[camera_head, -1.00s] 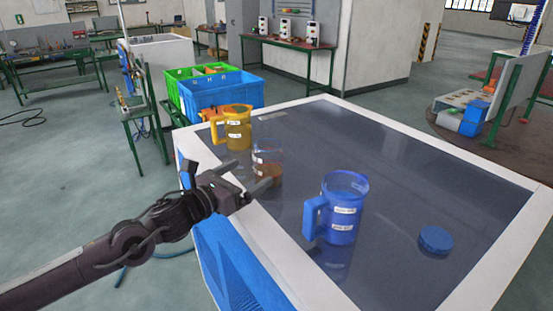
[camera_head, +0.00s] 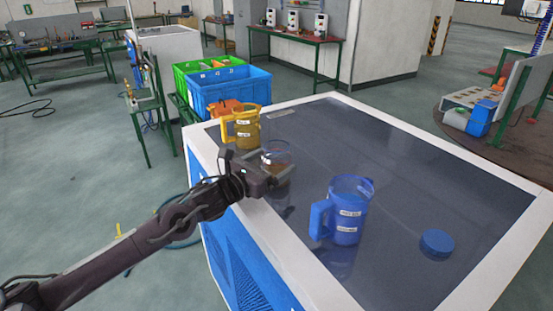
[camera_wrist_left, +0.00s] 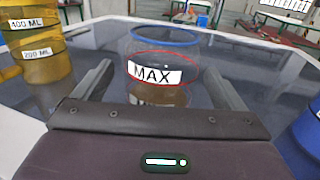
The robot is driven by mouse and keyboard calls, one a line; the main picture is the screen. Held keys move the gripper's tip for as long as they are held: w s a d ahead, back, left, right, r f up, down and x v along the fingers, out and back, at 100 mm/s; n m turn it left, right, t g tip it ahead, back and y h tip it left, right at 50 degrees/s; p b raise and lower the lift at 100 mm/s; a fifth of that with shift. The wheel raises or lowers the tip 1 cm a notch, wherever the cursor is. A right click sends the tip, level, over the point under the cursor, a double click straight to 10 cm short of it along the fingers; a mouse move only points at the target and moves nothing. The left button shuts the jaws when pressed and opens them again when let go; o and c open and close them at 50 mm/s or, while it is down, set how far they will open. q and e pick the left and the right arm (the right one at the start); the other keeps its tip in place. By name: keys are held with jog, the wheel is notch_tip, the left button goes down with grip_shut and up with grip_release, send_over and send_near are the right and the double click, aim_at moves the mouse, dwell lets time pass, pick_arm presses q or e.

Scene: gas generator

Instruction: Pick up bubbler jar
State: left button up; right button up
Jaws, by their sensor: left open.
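The bubbler jar (camera_head: 277,158) is a clear jar with brown liquid at its bottom. It stands upright on the dark tabletop (camera_head: 400,160) near the left edge. In the left wrist view the jar (camera_wrist_left: 160,72) shows a blue rim, a red line and a "MAX" label. My left gripper (camera_head: 270,170) is open, with one finger on each side of the jar. In the left wrist view its fingers (camera_wrist_left: 160,95) flank the jar with gaps on both sides. The jar's base is hidden by the gripper body. My right gripper is not in view.
A yellow jug (camera_head: 246,130) stands just behind and left of the jar. An orange item (camera_head: 226,108) lies behind the yellow jug. The table's right side is clear.

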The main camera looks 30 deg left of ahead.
pick_arm(q)
jog(key=shift+w+d, duration=0.15)
jog(key=shift+w, duration=0.2)
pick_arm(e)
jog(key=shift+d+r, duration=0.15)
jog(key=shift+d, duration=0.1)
pick_arm(q)
jog(key=shift+r, duration=0.1)
jog(key=c, duration=1.3)
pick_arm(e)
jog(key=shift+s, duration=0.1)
